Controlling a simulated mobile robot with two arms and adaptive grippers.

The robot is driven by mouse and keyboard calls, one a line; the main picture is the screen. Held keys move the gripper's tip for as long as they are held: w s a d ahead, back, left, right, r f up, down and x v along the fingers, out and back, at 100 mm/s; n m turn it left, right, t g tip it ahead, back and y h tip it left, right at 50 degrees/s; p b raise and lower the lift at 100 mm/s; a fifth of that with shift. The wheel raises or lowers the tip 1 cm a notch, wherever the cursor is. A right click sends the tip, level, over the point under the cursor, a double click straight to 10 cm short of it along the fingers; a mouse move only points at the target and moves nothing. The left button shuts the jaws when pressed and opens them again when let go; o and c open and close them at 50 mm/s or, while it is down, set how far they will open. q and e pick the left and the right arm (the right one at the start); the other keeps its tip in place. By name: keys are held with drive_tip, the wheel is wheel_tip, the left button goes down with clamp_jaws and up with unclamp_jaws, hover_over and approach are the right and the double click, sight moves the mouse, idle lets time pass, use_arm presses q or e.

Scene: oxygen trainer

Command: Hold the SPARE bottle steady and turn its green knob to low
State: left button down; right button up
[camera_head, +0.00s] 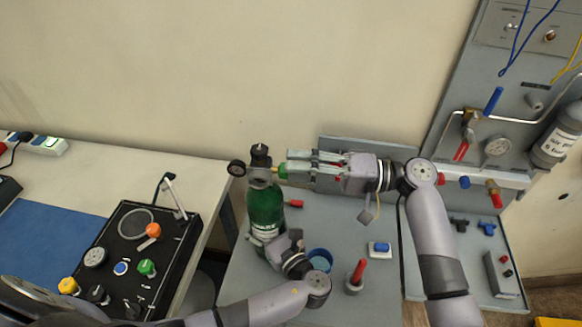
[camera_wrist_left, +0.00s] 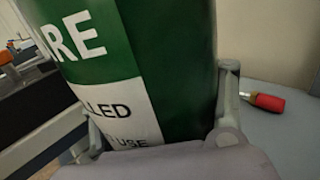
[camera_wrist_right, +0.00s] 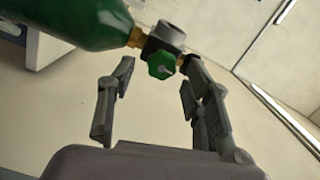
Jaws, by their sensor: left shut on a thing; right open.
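The green SPARE bottle (camera_head: 265,207) stands upright on the grey bench, with a dark valve and a round gauge (camera_head: 236,168) on top. My left gripper (camera_head: 268,240) is shut around its lower body. In the left wrist view a finger shows on each side of the bottle (camera_wrist_left: 180,60), and its white label is partly cut off. The green knob (camera_head: 283,171) sticks out from the valve's right side. My right gripper (camera_head: 291,166) is open and level with it. In the right wrist view the knob (camera_wrist_right: 162,65) is at the gap between the open fingertips (camera_wrist_right: 158,78); contact cannot be told.
A blue round container (camera_head: 319,260), a red-handled tool (camera_head: 357,275) and a blue-and-white block (camera_head: 379,248) stand on the bench right of the bottle. A red-handled thing (camera_head: 295,203) lies behind it. A black control panel (camera_head: 128,262) is at left, a piped wall panel at right.

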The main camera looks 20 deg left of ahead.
drive_tip(key=v, duration=1)
use_arm(q)
drive_tip(key=shift+c, duration=1.2)
unclamp_jaws()
drive_tip(key=shift+d, duration=0.1)
